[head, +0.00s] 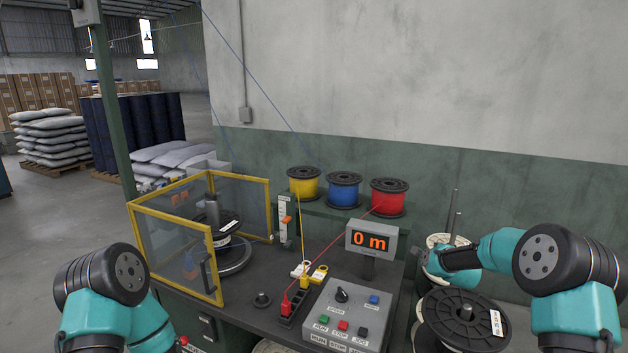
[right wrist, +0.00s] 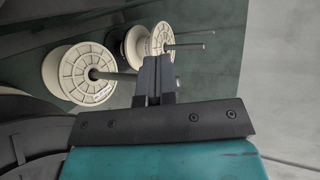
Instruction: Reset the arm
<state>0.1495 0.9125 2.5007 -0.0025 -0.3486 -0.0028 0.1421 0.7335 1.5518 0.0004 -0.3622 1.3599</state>
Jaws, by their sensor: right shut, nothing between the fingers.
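My right gripper (head: 428,268) is held out over the right side of the bench, in front of a cream spool (head: 446,242). In the right wrist view its two dark fingers (right wrist: 153,78) are together and nothing shows between them. My left arm comes in at the lower left of the head view, but its gripper cannot be seen. A yellow spool (head: 303,183), a blue spool (head: 344,190) and a red spool (head: 389,197) stand in a row at the back. A black spool (head: 462,322) with a white label lies below my right arm.
A yellow-framed clear guard (head: 216,262) encloses a black spool on the bench's left. A display (head: 371,242) reads "0 m" above a grey button box (head: 342,318). Empty cream spools (right wrist: 80,74) sit on rods in the right wrist view. A red wire crosses the bench.

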